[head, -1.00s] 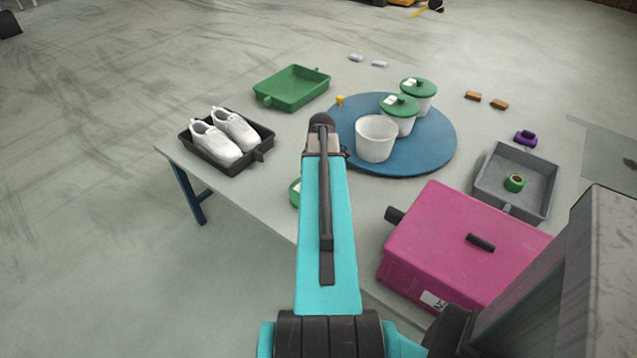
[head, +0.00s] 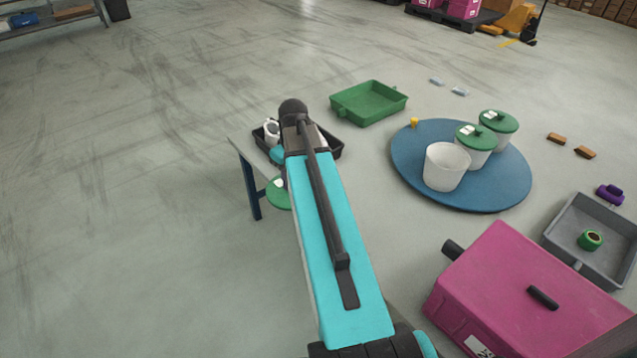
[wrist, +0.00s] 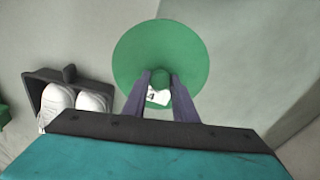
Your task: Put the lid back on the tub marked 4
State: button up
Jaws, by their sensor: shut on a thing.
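My gripper (wrist: 160,82) is shut on the knob of a round green lid (wrist: 160,45), which shows a white label with a dark mark like a 4. In the head view the lid (head: 279,194) is partly behind my arm, near the table's left end; the fingers are hidden there. An open white tub (head: 445,170) stands on the blue round board (head: 480,200), well to the right of my gripper. Two similar tubs behind it wear green lids (head: 473,137) (head: 498,121). I see no number on the open tub.
A black tray (head: 334,150) with white shoes (wrist: 91,101) is close to my gripper, partly hidden by my arm. A green tray (head: 368,103) lies behind. A pink box (head: 520,285) and grey tray (head: 594,240) stand right. A small yellow thing (head: 414,122) lies at the board's edge.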

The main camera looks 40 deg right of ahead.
jog(key=w+a+r, duration=0.2)
jog(key=a+r, duration=0.1)
jog(key=a, duration=0.6)
jog(key=w+a+r, duration=0.2)
jog(key=a+r, duration=0.2)
jog(key=a, duration=0.6)
jog(key=w+a+r, duration=0.2)
jog(key=a+r, duration=0.2)
jog(key=a, duration=0.6)
jog(key=shift+a+m, duration=0.25)
jog(key=shift+m, duration=0.15)
